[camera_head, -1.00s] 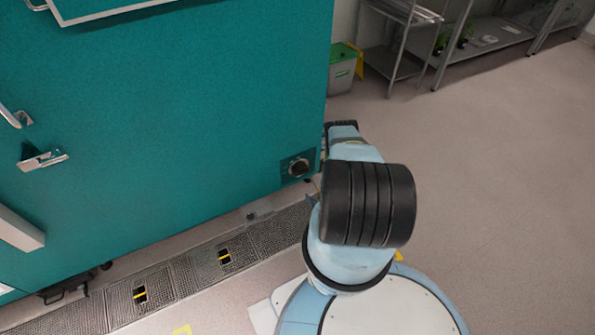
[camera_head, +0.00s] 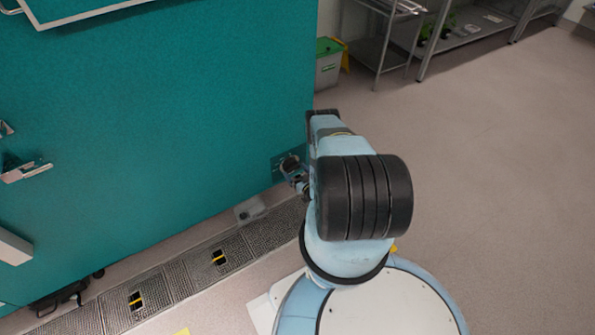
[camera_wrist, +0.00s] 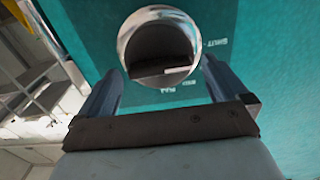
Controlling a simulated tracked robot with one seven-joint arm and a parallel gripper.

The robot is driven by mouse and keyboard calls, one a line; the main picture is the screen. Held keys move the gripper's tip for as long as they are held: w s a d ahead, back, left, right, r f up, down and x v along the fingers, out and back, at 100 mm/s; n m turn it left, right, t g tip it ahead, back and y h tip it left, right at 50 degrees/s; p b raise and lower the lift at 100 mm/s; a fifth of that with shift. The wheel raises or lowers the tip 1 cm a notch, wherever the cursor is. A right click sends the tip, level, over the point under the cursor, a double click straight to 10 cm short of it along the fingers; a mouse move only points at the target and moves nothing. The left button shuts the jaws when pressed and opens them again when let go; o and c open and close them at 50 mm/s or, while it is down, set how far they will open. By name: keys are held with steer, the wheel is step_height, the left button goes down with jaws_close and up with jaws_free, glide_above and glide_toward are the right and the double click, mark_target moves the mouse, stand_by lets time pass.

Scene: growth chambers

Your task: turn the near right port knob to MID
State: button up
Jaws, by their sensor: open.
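The port knob (camera_head: 290,165) is a round metal knob on a dark plate (camera_head: 280,160), low on the teal chamber wall near its right edge. Upside-down lettering on the plate (camera_wrist: 217,70) includes SHUT at the right and smaller words below the knob. My gripper (camera_wrist: 162,66) is open, one finger on each side of the knob's lower part. Contact cannot be told. In the head view my gripper (camera_head: 302,186) is at the knob, partly hidden by my arm.
The teal chamber wall (camera_head: 170,110) fills the left, with a door latch (camera_head: 25,171) at far left. Metal floor grates (camera_head: 222,257) run along its base. A grey bin with a green lid (camera_head: 328,62) and metal shelves (camera_head: 385,45) stand behind. The floor at right is clear.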

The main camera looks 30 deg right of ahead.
steer(key=shift+w, duration=0.5)
